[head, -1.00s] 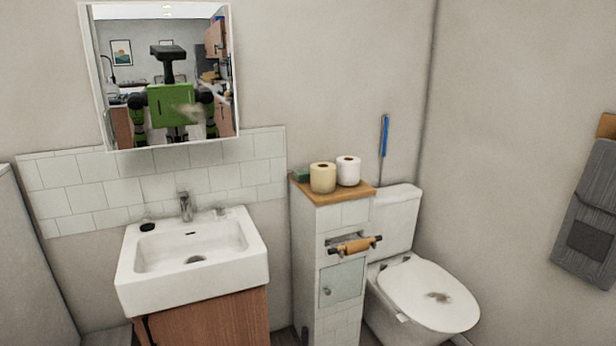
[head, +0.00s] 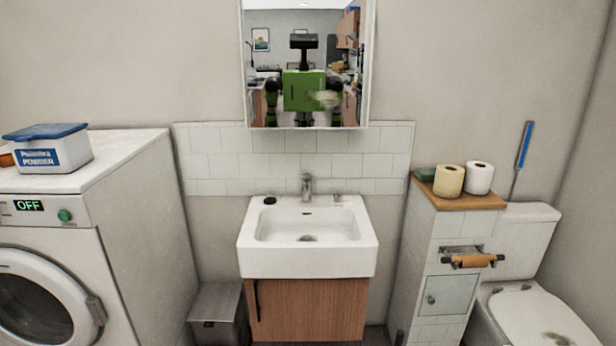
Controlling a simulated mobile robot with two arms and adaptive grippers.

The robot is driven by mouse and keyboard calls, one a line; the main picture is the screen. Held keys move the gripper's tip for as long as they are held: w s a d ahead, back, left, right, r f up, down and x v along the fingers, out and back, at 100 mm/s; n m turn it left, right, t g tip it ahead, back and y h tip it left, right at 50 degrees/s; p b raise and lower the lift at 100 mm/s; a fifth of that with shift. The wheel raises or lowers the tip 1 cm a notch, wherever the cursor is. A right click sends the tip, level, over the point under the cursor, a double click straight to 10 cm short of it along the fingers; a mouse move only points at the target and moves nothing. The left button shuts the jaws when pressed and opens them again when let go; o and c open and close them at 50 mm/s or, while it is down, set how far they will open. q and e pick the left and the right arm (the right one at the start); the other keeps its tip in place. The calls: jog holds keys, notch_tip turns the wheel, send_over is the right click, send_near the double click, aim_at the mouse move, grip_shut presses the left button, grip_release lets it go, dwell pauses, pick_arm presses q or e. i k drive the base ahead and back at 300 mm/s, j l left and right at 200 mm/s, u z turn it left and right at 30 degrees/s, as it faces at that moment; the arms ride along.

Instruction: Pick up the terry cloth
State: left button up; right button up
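I see no cloth that I can make out as the terry cloth in the head view now. A small green item (head: 425,174) lies on the wooden top of the narrow tiled cabinet, beside two paper rolls; it is too small to tell what it is. Neither of my grippers shows directly. The wall mirror (head: 305,62) reflects my green body and dark arms, but the gripper fingers cannot be made out there.
A white sink (head: 308,258) on a wooden cabinet (head: 310,310) is straight ahead. A washing machine (head: 150,210) with a powder box (head: 48,150) stands left, a grey bin (head: 217,305) beside it. The tiled cabinet (head: 440,237) and toilet (head: 545,320) are right.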

aim_at(424, 175)
jog(key=u, duration=0.2)
jog(key=i+l+u, duration=0.15)
jog(key=l+u, duration=0.15)
jog(key=l, duration=0.15)
jog(key=i+l+u, duration=0.1)
jog(key=l+u, duration=0.2)
jog(key=l, duration=0.15)
jog(key=i+l+u, duration=0.1)
jog(key=l+u, duration=0.15)
jog(key=l, duration=0.2)
